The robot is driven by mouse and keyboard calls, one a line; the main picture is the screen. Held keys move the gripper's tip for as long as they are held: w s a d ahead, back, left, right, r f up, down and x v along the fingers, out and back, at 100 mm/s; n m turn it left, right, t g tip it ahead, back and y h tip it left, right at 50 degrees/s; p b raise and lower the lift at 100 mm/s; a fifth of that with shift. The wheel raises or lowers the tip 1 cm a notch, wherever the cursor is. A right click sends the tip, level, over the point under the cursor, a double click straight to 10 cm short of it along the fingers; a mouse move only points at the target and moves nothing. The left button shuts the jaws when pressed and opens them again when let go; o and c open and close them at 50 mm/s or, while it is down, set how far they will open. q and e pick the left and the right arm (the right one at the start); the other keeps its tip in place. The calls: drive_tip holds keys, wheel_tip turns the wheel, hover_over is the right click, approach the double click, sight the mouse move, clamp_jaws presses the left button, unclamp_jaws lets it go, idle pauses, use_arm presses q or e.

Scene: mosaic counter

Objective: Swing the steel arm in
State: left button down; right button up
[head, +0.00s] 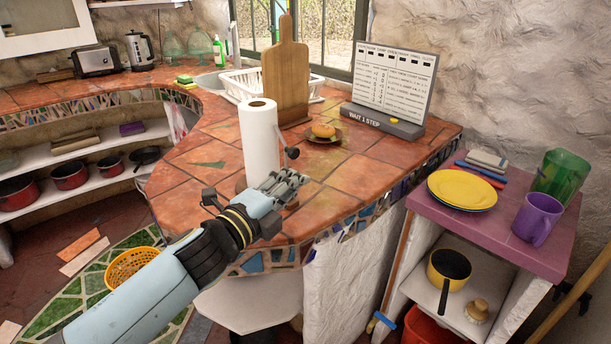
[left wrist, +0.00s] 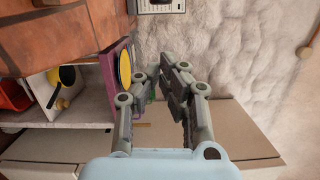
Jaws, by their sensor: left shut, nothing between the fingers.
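A white paper towel roll (head: 259,140) stands upright on the tiled counter. A thin steel arm with a dark round knob (head: 292,153) stands just right of the roll, apart from it near the top. My left gripper (head: 296,178) is in front of the roll's foot, just below the knob, and hides the lower part of the arm and much of the wooden base (head: 241,184). In the left wrist view the gripper (left wrist: 160,70) is shut and empty; the roll and steel arm do not show there. My right gripper is not in view.
A bagel on a plate (head: 323,137), a cutting board (head: 285,75) and a sign stand (head: 394,88) are behind the roll. Counter tiles right of the gripper are clear.

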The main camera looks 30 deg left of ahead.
use_arm(q)
drive_tip(key=s+b, duration=0.1)
drive_tip(key=s, duration=0.4)
drive_tip(key=shift+a+r, duration=0.1)
drive_tip(key=shift+a, duration=0.05)
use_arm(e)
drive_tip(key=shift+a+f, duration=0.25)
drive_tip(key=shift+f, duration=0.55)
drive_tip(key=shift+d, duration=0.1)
